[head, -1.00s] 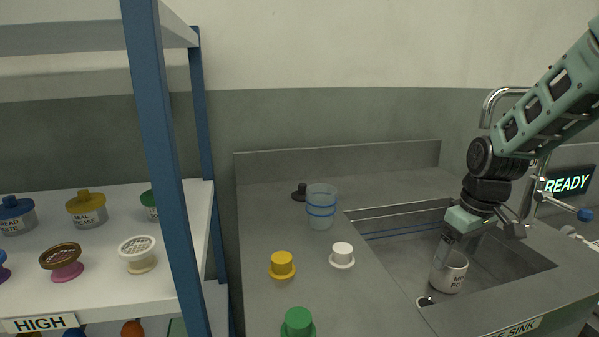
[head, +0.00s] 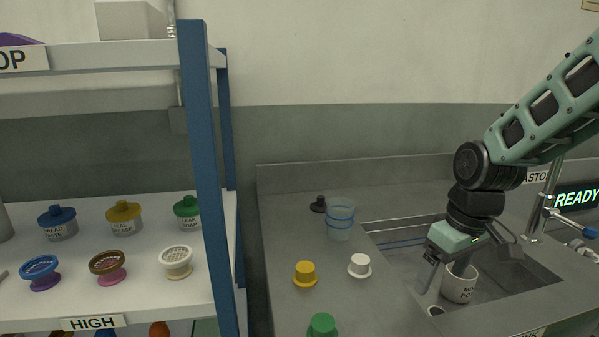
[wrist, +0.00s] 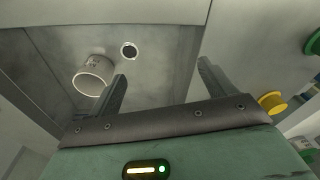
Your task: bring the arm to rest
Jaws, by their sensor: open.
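My gripper (head: 437,277) hangs at the end of my arm over the left part of the sink at the right of the head view. Its two fingers (wrist: 160,82) stand wide apart in the wrist view with nothing between them. A white cup (head: 459,285) with dark lettering stands in the sink basin, just right of the gripper in the head view. The cup also shows in the wrist view (wrist: 94,76), left of the fingers, with the round drain (wrist: 129,50) beside it.
The counter holds a blue-banded clear beaker (head: 340,219), a black stopper (head: 318,204), a yellow stopper (head: 305,274), a white one (head: 359,265) and a green one (head: 322,325). A blue-post shelf (head: 207,180) with jars and sieves stands left. The faucet (head: 547,205) rises behind the sink.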

